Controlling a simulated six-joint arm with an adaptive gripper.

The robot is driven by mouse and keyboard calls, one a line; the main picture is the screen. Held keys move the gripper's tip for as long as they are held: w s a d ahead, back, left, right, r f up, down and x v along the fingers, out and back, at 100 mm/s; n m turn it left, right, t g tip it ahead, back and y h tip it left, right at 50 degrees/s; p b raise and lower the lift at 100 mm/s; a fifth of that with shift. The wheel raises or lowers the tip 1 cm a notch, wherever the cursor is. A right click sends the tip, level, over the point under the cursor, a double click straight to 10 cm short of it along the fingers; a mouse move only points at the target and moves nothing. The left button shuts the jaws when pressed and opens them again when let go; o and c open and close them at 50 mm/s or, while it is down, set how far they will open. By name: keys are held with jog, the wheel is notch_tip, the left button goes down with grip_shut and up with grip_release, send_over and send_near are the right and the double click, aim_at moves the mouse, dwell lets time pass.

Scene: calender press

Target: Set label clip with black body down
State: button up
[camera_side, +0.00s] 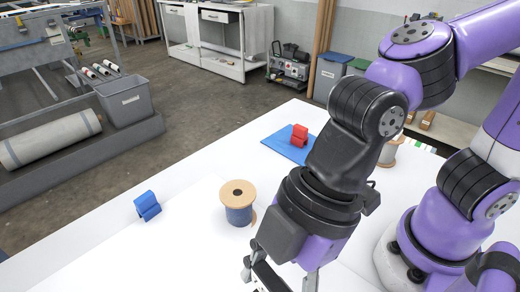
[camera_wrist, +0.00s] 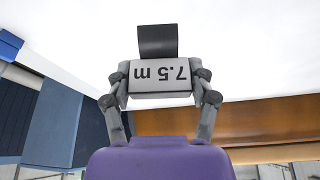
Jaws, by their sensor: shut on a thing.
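The label clip with black body (camera_wrist: 157,41) shows in the wrist view, with a grey-white label face reading "7.5 m", upside down in the picture. My gripper (camera_wrist: 160,84) is shut on it, one finger at each side of the label part. In the side view my gripper (camera_side: 282,278) is low at the bottom edge, over the near part of the white table, with its fingertips cut off.
On the white table (camera_side: 85,262) stand a blue clip (camera_side: 147,206), a spool of blue material (camera_side: 239,206) and a red clip (camera_side: 299,137) on a blue mat (camera_side: 277,147). Another spool (camera_side: 388,155) is behind my arm. The table's left front is clear.

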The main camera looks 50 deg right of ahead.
jog(key=w+d+f, duration=0.1)
jog(key=w+f, duration=0.1)
jog(key=w+d+f+n, duration=0.1)
jog(key=w+f, duration=0.2)
jog(key=w+d+f+n, duration=0.1)
jog(key=w+f, duration=0.1)
jog(key=shift+w+d+f+g, duration=0.15)
jog(key=shift+w+g, duration=0.15)
jog(key=shift+g, duration=0.1)
jog(key=shift+w+f, duration=0.15)
jog(key=shift+f, duration=1.9)
jog(key=shift+f, duration=0.2)
jog(key=o, duration=0.9)
jog(key=shift+o, duration=0.2)
